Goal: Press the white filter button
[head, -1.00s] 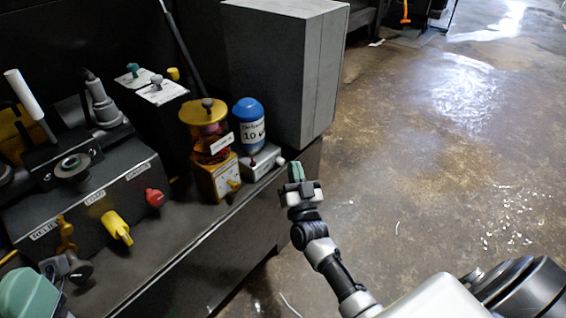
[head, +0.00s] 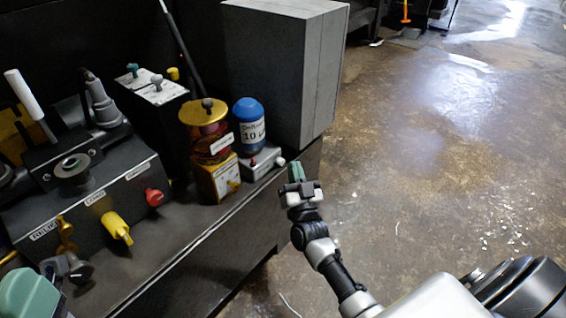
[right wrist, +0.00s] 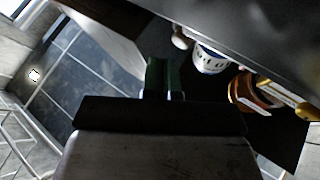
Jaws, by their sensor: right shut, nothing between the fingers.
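The white button (head: 281,161) sticks out from the right end of a small light-grey filter base (head: 262,163) under a blue-capped bottle (head: 249,122). It also shows as a pale round knob in the right wrist view (right wrist: 181,38). My right gripper (head: 297,172) is shut and empty, its green fingertips together. In the head view it is just right of and below the button, out past the bench edge. In the right wrist view the fingertips (right wrist: 161,76) are below and left of the button, apart from it. My left gripper cannot be made out.
An amber jar with a gold lid (head: 203,112) stands left of the bottle on a yellow base. A large grey box (head: 275,75) stands behind. A control panel with yellow (head: 115,226) and red (head: 154,197) knobs is at left. Open floor (head: 450,180) lies at right.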

